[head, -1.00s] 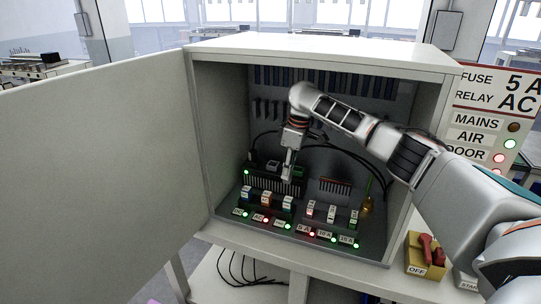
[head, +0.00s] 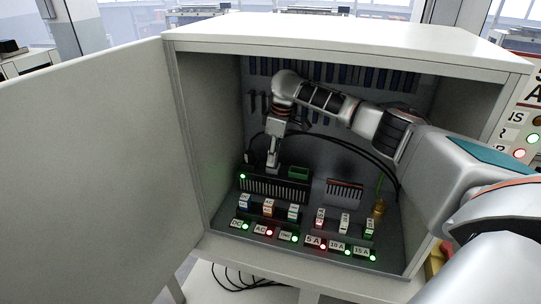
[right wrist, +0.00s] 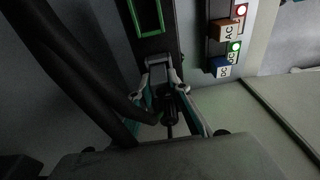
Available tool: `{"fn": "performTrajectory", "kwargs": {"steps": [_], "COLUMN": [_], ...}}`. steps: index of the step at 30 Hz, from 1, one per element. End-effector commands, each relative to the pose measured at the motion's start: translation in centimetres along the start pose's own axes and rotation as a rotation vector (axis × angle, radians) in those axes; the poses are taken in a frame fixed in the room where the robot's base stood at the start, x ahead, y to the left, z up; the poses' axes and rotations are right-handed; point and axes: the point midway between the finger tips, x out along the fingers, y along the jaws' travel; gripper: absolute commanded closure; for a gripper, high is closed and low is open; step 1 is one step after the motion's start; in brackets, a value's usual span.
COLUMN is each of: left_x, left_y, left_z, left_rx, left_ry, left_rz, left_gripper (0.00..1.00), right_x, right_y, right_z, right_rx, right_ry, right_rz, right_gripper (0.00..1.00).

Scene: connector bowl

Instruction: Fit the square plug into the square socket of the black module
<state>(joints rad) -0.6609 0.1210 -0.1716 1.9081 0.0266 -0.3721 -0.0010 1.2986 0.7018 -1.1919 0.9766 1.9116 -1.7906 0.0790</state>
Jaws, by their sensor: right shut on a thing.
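The black module (head: 262,189) stands at the back of the cabinet floor, with a green light at its left end. A green-edged rectangular socket (head: 298,173) shows on its top, right of my gripper; its green outline also shows in the right wrist view (right wrist: 146,17). My right gripper (head: 273,163) points down at the module's top. In the right wrist view the right gripper (right wrist: 161,72) is shut on the dark plug (right wrist: 170,103). The plug's front end is hidden by the fingertips, so I cannot tell whether it is inside an opening. My left gripper is not in view.
Black cables (head: 335,146) loop behind my right gripper. Labelled switches and lights (head: 290,213) fill the front of the cabinet floor. A brass part (head: 379,208) stands at the right. The open door (head: 90,175) blocks the left side.

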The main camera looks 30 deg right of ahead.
Motion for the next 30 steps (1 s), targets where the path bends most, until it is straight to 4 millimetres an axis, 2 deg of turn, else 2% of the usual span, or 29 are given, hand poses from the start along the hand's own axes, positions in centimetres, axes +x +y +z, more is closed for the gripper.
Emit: {"fn": "performTrajectory", "kwargs": {"steps": [10, 27, 28, 29, 30], "left_x": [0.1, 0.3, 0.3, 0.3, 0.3], "left_y": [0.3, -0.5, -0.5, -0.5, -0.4], "left_z": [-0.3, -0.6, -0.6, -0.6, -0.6], "left_rx": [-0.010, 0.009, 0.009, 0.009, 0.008], "left_ry": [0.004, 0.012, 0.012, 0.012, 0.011], "left_rz": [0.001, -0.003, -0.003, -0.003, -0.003], "left_gripper": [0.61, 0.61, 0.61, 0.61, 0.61], "right_x": [0.6, 2.2, 2.3, 2.3, 2.4], "right_y": [-0.1, -0.2, -0.2, -0.3, -0.3], "right_z": [0.1, 0.4, 0.4, 0.5, 0.5], "right_rx": [0.000, -0.001, -0.001, -0.001, -0.001], "right_ry": [0.004, -0.001, -0.002, -0.003, -0.004], "right_rz": [0.001, -0.002, -0.002, -0.003, -0.003], "right_gripper": [1.00, 1.00, 0.75, 0.67, 0.66]}}
